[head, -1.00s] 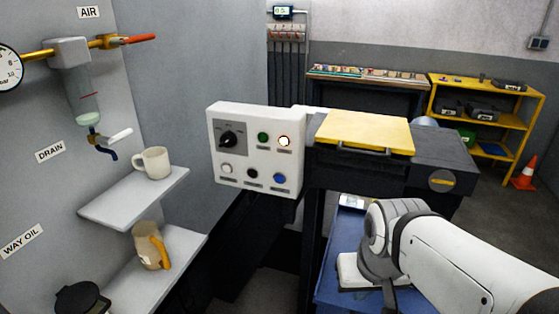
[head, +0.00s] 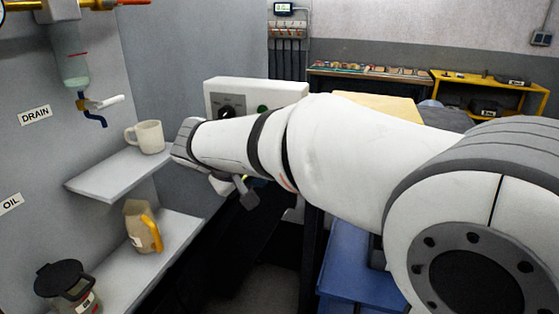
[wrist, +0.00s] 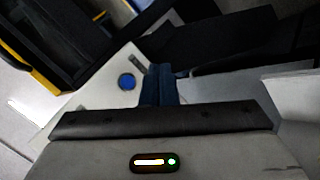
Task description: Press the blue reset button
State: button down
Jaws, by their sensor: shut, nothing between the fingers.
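The blue reset button (wrist: 127,81) shows in the wrist view as a round blue disc on the white control panel (wrist: 98,98). My gripper (wrist: 161,72) is shut and empty, with its dark fingertips just right of the button in that view. I cannot tell how far they are from the panel face; no contact is clear. In the head view my arm covers most of the panel (head: 285,88). Only its top, the black rotary knob (head: 228,112) and a green button (head: 262,110) show there. The blue button is hidden behind my arm in that view.
At left, a shelf (head: 95,183) bears a white mug (head: 147,137). A lower shelf holds a beige jug (head: 138,225) and a dark-lidded container (head: 65,283). A yellow cover (head: 385,105) lies right of the panel, partly behind my arm.

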jog(key=shift+w+d, duration=0.1)
jog(key=w+d+p, duration=0.2)
jog(key=w+d, duration=0.1)
jog(key=w, duration=0.5)
jog(key=shift+p, duration=0.3)
jog(key=shift+w, duration=0.1)
dwell(1.9)
jog(key=shift+w+d, duration=0.15)
jog(key=shift+w, duration=0.2)
jog(key=shift+w+d, duration=0.1)
jog(key=shift+w, duration=0.2)
dwell(0.5)
dwell(0.4)
jog(key=shift+s+a+b, duration=0.25)
jog(key=shift+s+b, duration=0.35)
jog(key=shift+s, duration=0.1)
